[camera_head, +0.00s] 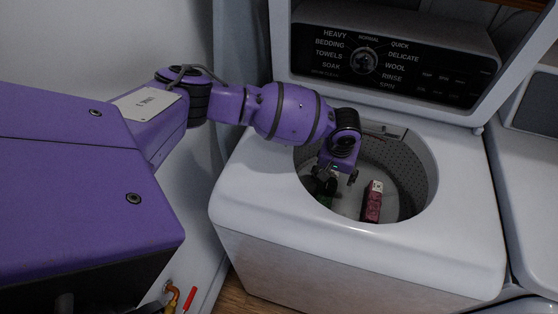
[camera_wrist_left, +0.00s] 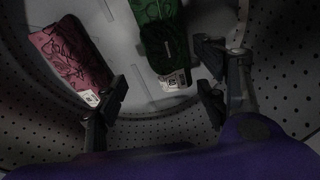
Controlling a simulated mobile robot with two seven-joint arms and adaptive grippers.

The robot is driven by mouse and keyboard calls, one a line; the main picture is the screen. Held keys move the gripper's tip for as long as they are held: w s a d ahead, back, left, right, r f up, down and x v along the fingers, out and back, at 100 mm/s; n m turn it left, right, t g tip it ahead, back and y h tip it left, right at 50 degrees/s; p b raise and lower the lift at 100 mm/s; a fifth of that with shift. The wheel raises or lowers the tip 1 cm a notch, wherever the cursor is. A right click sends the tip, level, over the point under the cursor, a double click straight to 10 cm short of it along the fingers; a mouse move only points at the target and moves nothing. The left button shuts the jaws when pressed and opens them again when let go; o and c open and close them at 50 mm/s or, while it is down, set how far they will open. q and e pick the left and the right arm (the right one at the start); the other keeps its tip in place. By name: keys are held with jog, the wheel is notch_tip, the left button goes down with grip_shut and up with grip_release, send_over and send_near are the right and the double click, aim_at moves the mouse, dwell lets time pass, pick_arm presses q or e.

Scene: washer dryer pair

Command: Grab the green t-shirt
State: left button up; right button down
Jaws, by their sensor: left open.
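The green t-shirt (camera_wrist_left: 152,11) is a folded bundle on the washer drum floor at the top of the left wrist view. A black part with a white tag shows at its near end. In the head view only a sliver of green (camera_head: 325,201) shows beneath my gripper; the rest is hidden. My left gripper (camera_head: 335,184) reaches down into the drum. In the left wrist view its fingers (camera_wrist_left: 164,70) are spread apart on either side of the bundle's near end, with nothing clasped between them. My right gripper is not in view.
A folded pink-red garment (camera_wrist_left: 68,52) lies left of the green one in the wrist view; it also shows in the head view (camera_head: 372,203). The perforated drum wall (camera_head: 405,165) surrounds the gripper. The open lid and control panel (camera_head: 400,60) stand behind.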

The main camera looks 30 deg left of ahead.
aim_at(328, 186)
pick_arm(q)
jog(key=shift+s+a+f+n, duration=0.25)
jog(key=shift+s+a+f, duration=0.1)
jog(key=shift+f, duration=0.2)
jog(key=shift+s+a+f+n, duration=0.2)
jog(key=shift+s+f+n, duration=0.1)
jog(key=shift+f, duration=0.25)
jog(key=shift+d+f, duration=0.1)
jog(key=shift+f, duration=0.25)
notch_tip(328, 186, down, 5)
jog(key=shift+w+b, duration=0.1)
jog(key=shift+b, duration=0.4)
jog(key=c, duration=1.3)
jog(key=shift+c, duration=0.2)
